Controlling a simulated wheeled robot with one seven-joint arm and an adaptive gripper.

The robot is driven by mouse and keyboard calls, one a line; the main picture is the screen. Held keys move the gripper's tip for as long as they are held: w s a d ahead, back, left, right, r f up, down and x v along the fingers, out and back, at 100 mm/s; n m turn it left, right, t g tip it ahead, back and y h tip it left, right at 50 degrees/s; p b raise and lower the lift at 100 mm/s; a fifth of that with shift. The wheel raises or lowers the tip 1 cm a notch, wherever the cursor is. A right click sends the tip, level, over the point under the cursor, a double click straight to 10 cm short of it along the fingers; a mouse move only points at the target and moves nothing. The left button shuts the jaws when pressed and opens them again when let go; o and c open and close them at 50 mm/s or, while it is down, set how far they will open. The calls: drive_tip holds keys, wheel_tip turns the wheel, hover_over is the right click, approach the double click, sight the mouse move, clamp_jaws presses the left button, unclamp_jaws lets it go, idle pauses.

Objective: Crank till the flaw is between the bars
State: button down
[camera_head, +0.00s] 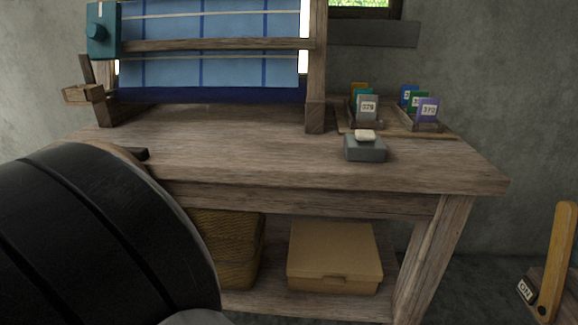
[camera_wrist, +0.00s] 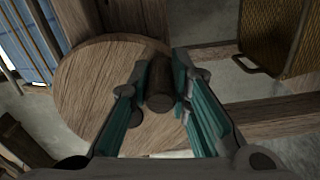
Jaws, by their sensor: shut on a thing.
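The handloom (camera_head: 316,75) stands on the wooden table with blue cloth (camera_head: 180,70) stretched on it. A wooden bar (camera_head: 215,45) crosses the cloth, and pale lines run across the cloth above and below the bar. I cannot pick out a flaw in the cloth. In the wrist view my gripper (camera_wrist: 157,95) is shut on a dark round crank handle (camera_wrist: 160,76), with one finger on each side. The handle stands out from a round wooden crank disc (camera_wrist: 85,85). My arm hides the gripper and crank in the head view.
Card holders with numbered cards (camera_head: 427,110) and a grey box with a pale block (camera_head: 365,148) stand on the table (camera_head: 270,155). A wicker basket (camera_head: 232,245) and a cardboard box (camera_head: 334,260) sit below. A yellow lever (camera_head: 560,255) marked ON is at far right.

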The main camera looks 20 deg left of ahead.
drive_tip(key=shift+w+d+f, duration=0.2)
drive_tip(key=shift+f, duration=0.05)
drive_tip(key=c, duration=1.5)
unclamp_jaws()
drive_tip(key=shift+r, duration=0.1)
drive_tip(key=shift+s, duration=0.15)
drive_tip(key=v, duration=0.7)
drive_tip(key=shift+s, duration=0.15)
